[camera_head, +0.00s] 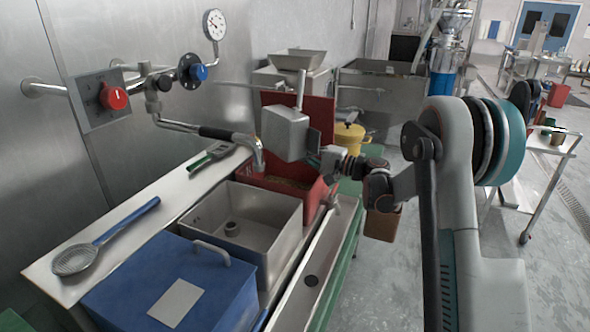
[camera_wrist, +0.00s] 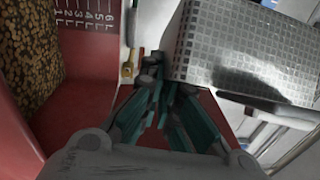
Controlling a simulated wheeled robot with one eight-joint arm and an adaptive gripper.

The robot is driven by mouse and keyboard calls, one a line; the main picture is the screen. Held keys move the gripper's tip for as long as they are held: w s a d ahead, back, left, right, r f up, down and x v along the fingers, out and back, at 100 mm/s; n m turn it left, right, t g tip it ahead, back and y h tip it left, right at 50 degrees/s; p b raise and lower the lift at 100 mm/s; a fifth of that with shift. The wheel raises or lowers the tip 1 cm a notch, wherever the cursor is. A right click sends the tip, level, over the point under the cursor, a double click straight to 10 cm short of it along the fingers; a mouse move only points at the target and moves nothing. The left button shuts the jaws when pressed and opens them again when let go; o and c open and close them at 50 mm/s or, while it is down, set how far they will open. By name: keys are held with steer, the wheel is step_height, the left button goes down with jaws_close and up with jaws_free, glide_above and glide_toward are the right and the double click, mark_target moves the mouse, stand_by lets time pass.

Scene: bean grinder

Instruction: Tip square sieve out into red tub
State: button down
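The square sieve (camera_head: 285,133), a grey metal box with a thin bar sticking up, is tilted in the air above the red tub (camera_head: 318,192). In the wrist view, its mesh face (camera_wrist: 255,45) is at upper right, and what is inside is hidden. My gripper (camera_head: 316,160) is right beside the sieve, with nothing else seen supporting it. Its teal-grey fingers (camera_wrist: 160,95) are close together at the sieve's lower left corner; the exact contact is unclear. The tub's red wall with a number scale (camera_wrist: 85,60) and brown beans (camera_wrist: 28,50) show at left.
A steel sink (camera_head: 262,207) and a blue box (camera_head: 165,285) with a handle stand in front of the tub. A tap (camera_head: 215,132) reaches out left of the sieve. A blue strainer (camera_head: 100,243) lies on the left ledge. A yellow pot (camera_head: 350,135) is behind.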

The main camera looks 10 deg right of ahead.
mark_target(294, 112)
steer(key=shift+r, duration=0.1)
steer(key=shift+r+m+t+y+p, duration=0.25)
steer(key=shift+r+m+p, duration=0.5)
steer(key=shift+r, duration=1.3)
steer(key=shift+r+m+t+y+p, duration=0.1)
steer(key=shift+r+m+t+p, duration=0.45)
steer(key=shift+r, duration=1.5)
steer(key=shift+r+m+t+y+p, duration=0.15)
steer(key=shift+r+m+p, duration=0.75)
steer(key=shift+r, duration=1.15)
